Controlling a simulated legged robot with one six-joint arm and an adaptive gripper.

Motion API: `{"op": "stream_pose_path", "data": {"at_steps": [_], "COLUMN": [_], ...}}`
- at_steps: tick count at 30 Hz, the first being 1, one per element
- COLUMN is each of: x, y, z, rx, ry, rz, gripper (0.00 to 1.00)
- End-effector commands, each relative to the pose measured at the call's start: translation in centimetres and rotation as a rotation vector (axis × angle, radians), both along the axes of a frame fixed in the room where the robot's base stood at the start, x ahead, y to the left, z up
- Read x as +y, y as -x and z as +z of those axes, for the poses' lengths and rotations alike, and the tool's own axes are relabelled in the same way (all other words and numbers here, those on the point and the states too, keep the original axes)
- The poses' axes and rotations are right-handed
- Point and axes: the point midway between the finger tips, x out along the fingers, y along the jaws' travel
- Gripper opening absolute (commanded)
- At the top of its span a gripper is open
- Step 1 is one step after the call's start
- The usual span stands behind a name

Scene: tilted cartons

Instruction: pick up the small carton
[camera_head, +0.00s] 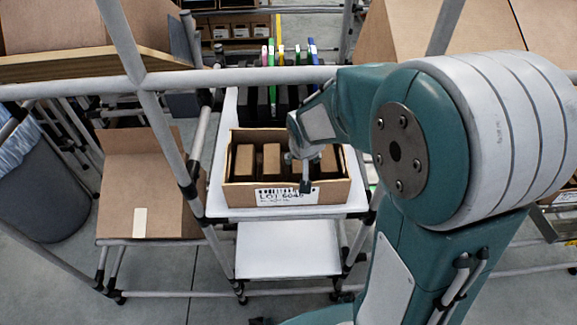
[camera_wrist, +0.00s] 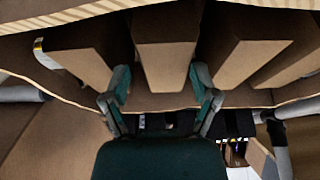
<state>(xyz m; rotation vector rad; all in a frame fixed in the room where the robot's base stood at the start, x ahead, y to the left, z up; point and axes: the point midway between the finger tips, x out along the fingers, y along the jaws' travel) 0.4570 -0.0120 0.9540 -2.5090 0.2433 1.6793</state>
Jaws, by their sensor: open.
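Several small brown cartons (camera_head: 272,158) stand side by side in an open cardboard box (camera_head: 232,196) with a white "LOT" label on its front. My gripper (camera_head: 304,178) is over the front right part of this box in the head view, partly hiding the cartons there. In the wrist view the two fingers (camera_wrist: 161,85) are open and spread, one on each side of the near end of a small carton (camera_wrist: 168,64). Other small cartons lie to the left (camera_wrist: 83,65) and right (camera_wrist: 237,62) of it. I cannot tell whether the fingers touch anything.
The box stands on a white shelf (camera_head: 222,213) of a grey pipe rack. A pipe rail (camera_head: 240,76) crosses in front above it. Upright folders stand behind the box. Another cardboard box (camera_head: 140,165) leans at left, near a grey bin (camera_head: 40,185).

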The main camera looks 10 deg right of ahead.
Motion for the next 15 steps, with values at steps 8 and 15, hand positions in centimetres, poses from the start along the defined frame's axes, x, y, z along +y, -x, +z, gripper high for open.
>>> {"op": "stream_pose_path", "data": {"at_steps": [8, 15], "x": [-0.4, -0.7], "y": [-1.4, -1.9], "z": [-3.6, -4.7], "rx": [0.003, -0.001], "ry": [-0.001, -0.003], "rz": [0.0, -0.001], "gripper": [0.77, 0.77]}}
